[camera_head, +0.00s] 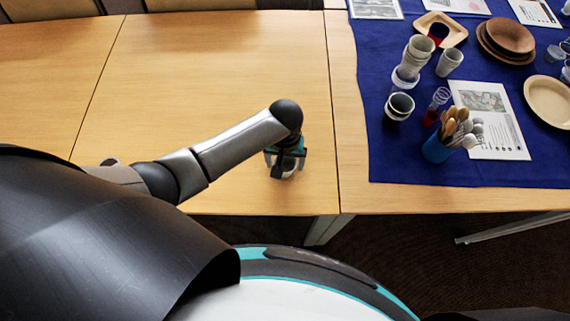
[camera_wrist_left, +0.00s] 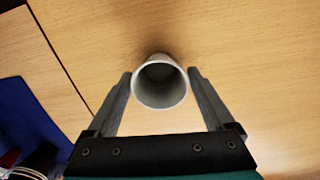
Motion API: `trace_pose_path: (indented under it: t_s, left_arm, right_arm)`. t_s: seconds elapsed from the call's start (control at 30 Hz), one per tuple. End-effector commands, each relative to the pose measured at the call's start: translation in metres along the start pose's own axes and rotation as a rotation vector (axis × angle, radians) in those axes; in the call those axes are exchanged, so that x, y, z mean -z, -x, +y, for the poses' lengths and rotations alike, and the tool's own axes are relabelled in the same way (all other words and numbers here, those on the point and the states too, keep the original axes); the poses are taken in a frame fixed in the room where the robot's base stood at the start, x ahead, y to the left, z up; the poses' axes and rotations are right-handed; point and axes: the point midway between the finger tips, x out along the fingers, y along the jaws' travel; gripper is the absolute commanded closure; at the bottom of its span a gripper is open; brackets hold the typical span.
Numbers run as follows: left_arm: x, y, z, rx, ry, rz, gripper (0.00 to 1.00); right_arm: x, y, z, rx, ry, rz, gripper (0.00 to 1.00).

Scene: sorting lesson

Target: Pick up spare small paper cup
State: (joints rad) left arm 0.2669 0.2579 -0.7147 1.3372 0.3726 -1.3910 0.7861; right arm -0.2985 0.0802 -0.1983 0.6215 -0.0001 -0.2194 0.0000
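A small white paper cup (camera_wrist_left: 160,88) stands on the wooden table, its open mouth facing the left wrist camera. My left gripper (camera_wrist_left: 160,80) has its two fingers spread, one on each side of the cup, very close to its rim. Whether they touch it is not clear. In the head view the left gripper (camera_head: 287,166) points down at the table near its front edge, with a little of the cup (camera_head: 291,173) showing between the fingers; the rest is hidden. My right gripper is not in view.
A blue cloth (camera_head: 400,165) covers the table's right part. On it are stacked cups (camera_head: 415,55), a blue holder of cutlery (camera_head: 436,151), wooden plates (camera_head: 508,38) and printed sheets (camera_head: 505,143). The bare wood (camera_head: 220,70) beyond my left arm is clear.

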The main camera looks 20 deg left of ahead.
Motion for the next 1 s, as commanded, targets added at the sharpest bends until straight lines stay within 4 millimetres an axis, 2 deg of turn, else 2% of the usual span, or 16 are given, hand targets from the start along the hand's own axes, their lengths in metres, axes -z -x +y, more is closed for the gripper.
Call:
trace_pose_path:
  t_s: [0.07, 0.57, 0.83, 1.0]
  left_arm:
    - [0.000, 0.000, 0.000, 0.000, 0.000, 0.000, 0.24]
    - [0.000, 0.000, 0.000, 0.000, 0.000, 0.000, 0.80]
    - [0.000, 0.001, 0.000, 0.000, 0.000, 0.000, 0.81]
    - [0.000, 0.012, 0.000, -0.001, 0.000, 0.000, 0.81]
  right_arm:
    - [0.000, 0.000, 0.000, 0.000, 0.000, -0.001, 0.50]
    - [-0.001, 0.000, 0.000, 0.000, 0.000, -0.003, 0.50]
    - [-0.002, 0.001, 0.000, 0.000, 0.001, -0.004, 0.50]
    - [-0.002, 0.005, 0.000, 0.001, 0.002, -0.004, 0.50]
